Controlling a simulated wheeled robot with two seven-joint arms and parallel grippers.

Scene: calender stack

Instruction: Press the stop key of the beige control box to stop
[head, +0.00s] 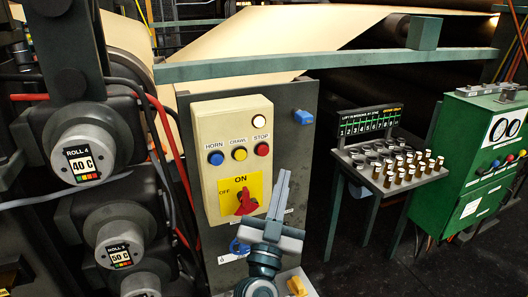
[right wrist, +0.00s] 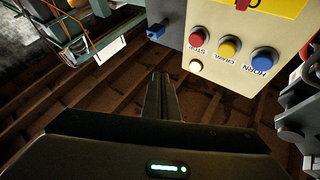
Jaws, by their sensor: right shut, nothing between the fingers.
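The beige control box (head: 210,125) is fixed to a dark grey panel in the head view. Its red stop key (head: 262,149) is the right one of three keys, beside the yellow crawl key (head: 239,154) and blue horn key (head: 215,158). My right gripper (head: 284,173) is shut and empty, pointing up in front of the panel, below and right of the stop key in the picture. In the right wrist view the box appears upside down; the stop key (right wrist: 200,37) is apart from the shut fingertips (right wrist: 161,76). My left gripper is not in view.
A red rotary switch (head: 246,203) on a yellow plate sits below the keys. A pale lamp (head: 259,117) is above the stop key. A blue part (head: 302,117) sticks out from the panel. Rolls stand left; a rack of cylinders (head: 392,165) and green cabinet (head: 470,170) stand right.

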